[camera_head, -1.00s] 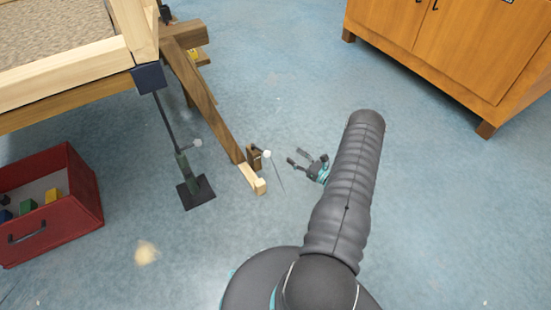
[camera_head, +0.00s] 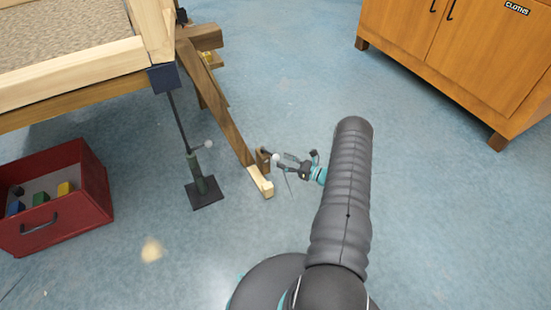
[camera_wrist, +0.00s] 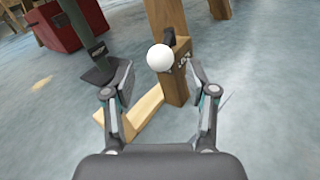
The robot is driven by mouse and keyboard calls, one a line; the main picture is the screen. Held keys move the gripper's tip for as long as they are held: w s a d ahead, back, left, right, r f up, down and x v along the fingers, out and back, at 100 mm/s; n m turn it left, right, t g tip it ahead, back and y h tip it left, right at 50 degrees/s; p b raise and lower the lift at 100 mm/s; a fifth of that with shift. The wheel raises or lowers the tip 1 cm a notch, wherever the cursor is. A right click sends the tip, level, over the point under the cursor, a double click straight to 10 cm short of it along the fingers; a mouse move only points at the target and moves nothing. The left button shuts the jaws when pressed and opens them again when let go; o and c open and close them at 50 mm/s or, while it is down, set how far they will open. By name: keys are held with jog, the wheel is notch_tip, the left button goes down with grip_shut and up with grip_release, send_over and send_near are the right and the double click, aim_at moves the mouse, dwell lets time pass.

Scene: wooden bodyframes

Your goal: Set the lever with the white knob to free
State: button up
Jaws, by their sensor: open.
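The lever's white knob (camera_wrist: 160,58) is near the top middle of the wrist view, in front of a wooden post (camera_wrist: 177,85) with small dark markings too small to read. In the head view the same white knob (camera_head: 276,157) stands beside the small post (camera_head: 262,160) at the end of a wooden beam. My gripper (camera_head: 297,162) is open just right of the knob. In the wrist view my gripper (camera_wrist: 163,85) has its two fingers apart, with the knob ahead between them and nothing held. I cannot tell whether a finger touches it.
A red box (camera_head: 85,205) with coloured blocks is at the left. A wooden cabinet (camera_head: 450,60) is at the upper right.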

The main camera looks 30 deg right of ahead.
aim_at(276, 158)
jog(key=shift+x, duration=2.15)
grip_shut()
